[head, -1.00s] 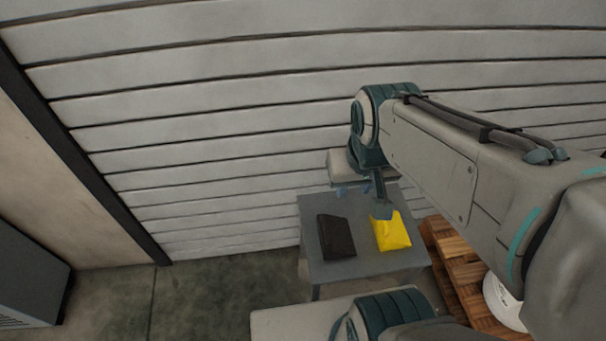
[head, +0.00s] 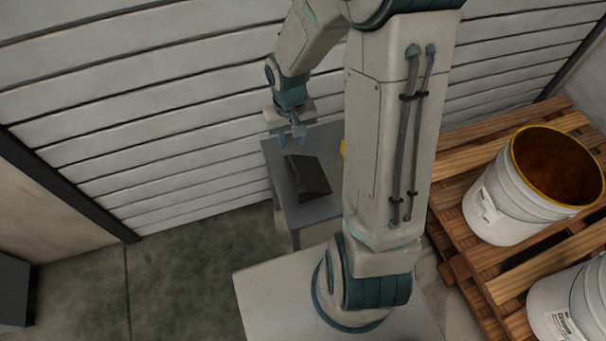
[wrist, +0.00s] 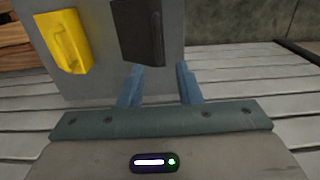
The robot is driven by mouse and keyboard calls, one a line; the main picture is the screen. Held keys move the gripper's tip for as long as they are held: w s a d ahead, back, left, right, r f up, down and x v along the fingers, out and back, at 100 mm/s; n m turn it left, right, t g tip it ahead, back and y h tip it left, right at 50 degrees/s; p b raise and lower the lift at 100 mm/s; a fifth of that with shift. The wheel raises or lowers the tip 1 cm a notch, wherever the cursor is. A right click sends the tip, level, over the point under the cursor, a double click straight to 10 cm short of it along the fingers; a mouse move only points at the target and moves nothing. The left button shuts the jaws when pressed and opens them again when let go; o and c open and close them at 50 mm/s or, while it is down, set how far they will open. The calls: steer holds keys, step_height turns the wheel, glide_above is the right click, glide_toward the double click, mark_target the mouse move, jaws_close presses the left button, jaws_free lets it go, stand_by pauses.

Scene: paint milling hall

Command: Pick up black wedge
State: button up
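The black wedge (head: 307,177) lies on a small grey table (head: 314,212) against the wall. In the wrist view the wedge (wrist: 138,32) is just beyond the fingers, at the top of the picture. My gripper (head: 291,139) is above the table's far edge, by the wedge's far end. In the wrist view my gripper (wrist: 160,86) has its two blue fingers apart with nothing between them. The wedge and fingers look apart. A yellow block (wrist: 67,40) with a handle-like ridge lies beside the wedge; my arm hides most of it in the head view.
A wooden pallet (head: 453,225) with white buckets (head: 498,211) stands to the right; one bucket is open with brown contents. A slatted white wall (head: 150,120) is close behind the table. Bare floor (head: 190,280) lies at the left.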

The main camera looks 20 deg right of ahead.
mark_target(294, 165)
step_height(294, 165, down, 8)
steer(key=shift+f+b, duration=0.15)
steer(key=shift+b, duration=0.75)
steer(key=shift+w+d+f+b, duration=0.15)
steer(key=shift+f+b, duration=0.15)
steer(key=shift+f, duration=1.05)
steer(key=shift+w+d+f+b, duration=0.1)
steer(key=shift+f+b, duration=0.2)
steer(key=shift+f, duration=1.05)
jaws_close()
